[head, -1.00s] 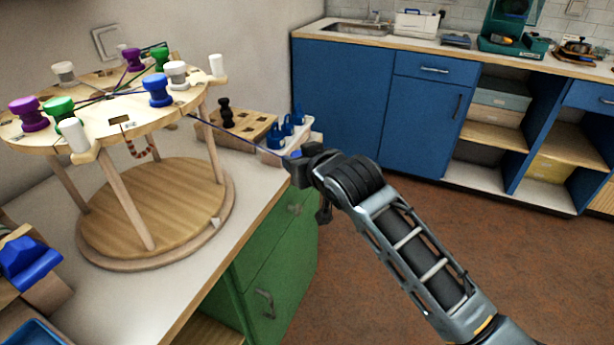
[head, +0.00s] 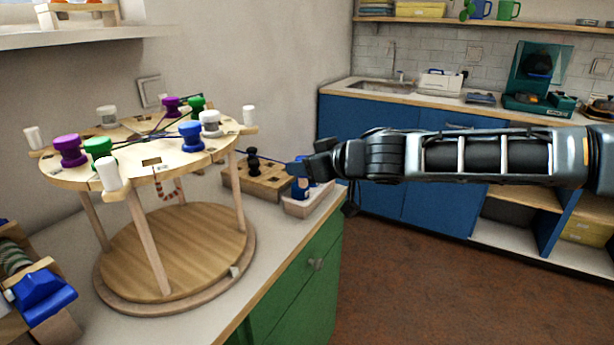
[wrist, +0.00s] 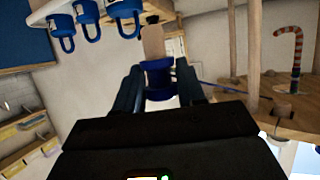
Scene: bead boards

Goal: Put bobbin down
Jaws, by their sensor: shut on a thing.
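My gripper (head: 302,167) is shut on a blue bobbin, which shows between the fingers in the wrist view (wrist: 158,76).
A wooden block with holes (head: 262,184) holds a black peg (head: 253,162). Beside it, a white tray (head: 308,205) holds blue padlocks, also seen in the wrist view (wrist: 88,25). A wooden device with a blue part (head: 42,297) stands front left.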

